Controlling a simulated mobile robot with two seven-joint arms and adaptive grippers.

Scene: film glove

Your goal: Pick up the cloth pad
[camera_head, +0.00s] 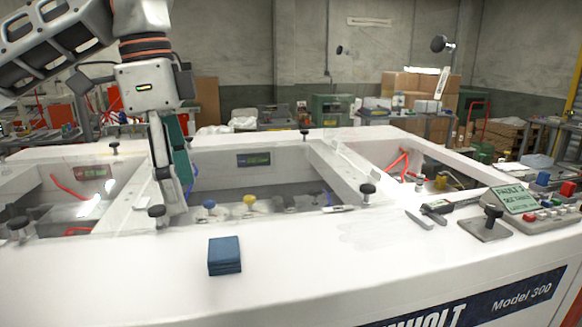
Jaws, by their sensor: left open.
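The cloth pad (225,255) is a small, dark blue, folded-looking block. It lies flat on the white front ledge of the machine, left of the middle in the head view. My left gripper (172,205) comes down from the upper left, fingers pointing down. It is open and empty, above and to the left of the pad and apart from it. A green part shows beside its fingers. My right gripper is not in view.
Black knobs (157,212) and (367,191) stand along the ledge's inner edge. Behind it are recessed bays with blue and yellow knobs (249,203). The ledge around the pad is clear.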

